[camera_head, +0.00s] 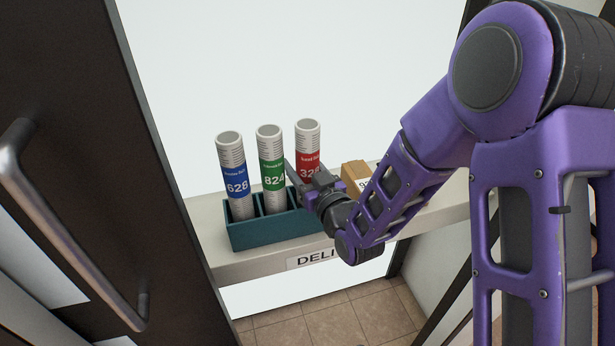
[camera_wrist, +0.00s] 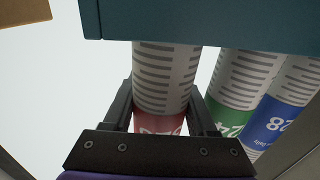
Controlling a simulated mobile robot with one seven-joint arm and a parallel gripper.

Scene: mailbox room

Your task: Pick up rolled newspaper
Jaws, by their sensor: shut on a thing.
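Three rolled newspapers stand upright in a row in the head view: one with a blue label (camera_head: 236,178), one with a green label (camera_head: 271,165) and one with a red label (camera_head: 308,150). A teal holder with compartments (camera_head: 265,232) surrounds their lower parts. My gripper (camera_head: 305,180) is shut on the red-labelled roll at its label. In the wrist view, the gripper's fingers (camera_wrist: 161,112) lie on either side of this roll (camera_wrist: 166,80). Its lower end is hidden behind the holder (camera_wrist: 200,20), and part of its number is covered.
The holder stands on a pale shelf (camera_head: 225,273) with a sign reading "DELI..." (camera_head: 310,259). A cardboard box (camera_head: 355,175) is just right of my gripper, also seen in the wrist view (camera_wrist: 24,10). A dark door with a metal handle (camera_head: 75,235) is at left.

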